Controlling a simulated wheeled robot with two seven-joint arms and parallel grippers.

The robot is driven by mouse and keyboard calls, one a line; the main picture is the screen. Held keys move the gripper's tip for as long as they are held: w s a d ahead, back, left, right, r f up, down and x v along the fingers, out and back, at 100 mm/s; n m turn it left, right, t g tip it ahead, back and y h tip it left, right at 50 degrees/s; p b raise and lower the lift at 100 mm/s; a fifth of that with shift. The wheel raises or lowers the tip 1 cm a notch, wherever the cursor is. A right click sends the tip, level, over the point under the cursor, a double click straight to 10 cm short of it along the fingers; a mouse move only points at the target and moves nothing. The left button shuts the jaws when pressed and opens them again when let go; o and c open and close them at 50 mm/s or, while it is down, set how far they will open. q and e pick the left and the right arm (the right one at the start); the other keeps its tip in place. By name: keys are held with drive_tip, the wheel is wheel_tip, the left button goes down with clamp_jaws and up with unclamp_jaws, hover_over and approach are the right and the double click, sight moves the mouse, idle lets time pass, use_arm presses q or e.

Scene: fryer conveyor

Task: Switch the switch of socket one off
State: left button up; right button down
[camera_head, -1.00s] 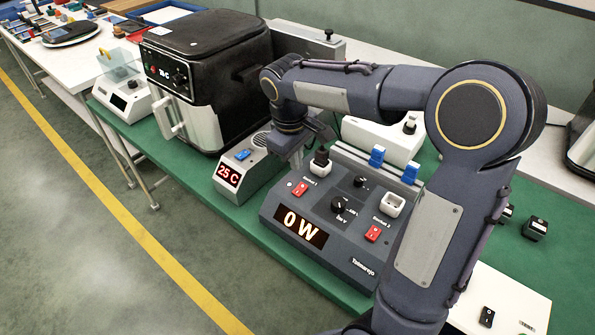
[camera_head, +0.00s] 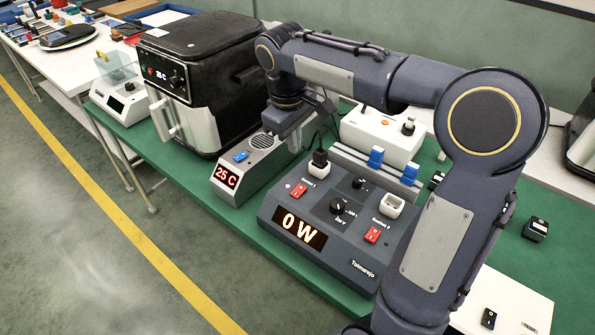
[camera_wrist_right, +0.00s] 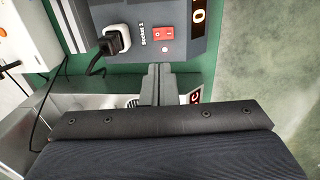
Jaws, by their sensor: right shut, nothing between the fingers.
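The red switch of socket one (camera_head: 299,191) sits on the sloped grey power panel (camera_head: 275,213), beside the "Socket 1" label. It also shows in the wrist view (camera_wrist_right: 163,34), marked 0 and I; which side is pressed is unclear. A black plug (camera_head: 320,158) is in socket one; it is in the wrist view too (camera_wrist_right: 117,39). The panel display (camera_head: 299,231) reads 0 W. My right gripper (camera_head: 297,145) is behind and left of the panel, above the bench. In the wrist view its fingers (camera_wrist_right: 156,70) are shut, empty, and apart from the switch. My left gripper is out of view.
A grey box with a 25 C display (camera_head: 226,177) stands left of the panel, close to my gripper. The air fryer (camera_head: 205,75) is farther left. A white box (camera_head: 385,132) stands behind. Socket two has its own red switch (camera_head: 372,235).

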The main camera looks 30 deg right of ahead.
sight(301, 188)
drive_tip(key=shift+w+d, duration=0.1)
drive_tip(key=shift+d, duration=0.1)
drive_tip(key=f, duration=0.4)
drive_tip(key=d+f, duration=0.1)
drive_tip(key=f, duration=0.8)
drive_tip(key=shift+w+d+f, duration=0.25)
drive_tip(key=shift+w+f, duration=0.05)
drive_tip(key=shift+f, duration=0.1)
drive_tip(key=shift+d+f+b, duration=0.1)
drive_tip(key=shift+f+b, duration=0.3)
drive_tip(key=shift+b, duration=0.05)
drive_tip(key=shift+r, duration=0.15)
drive_tip(key=shift+s, duration=0.1)
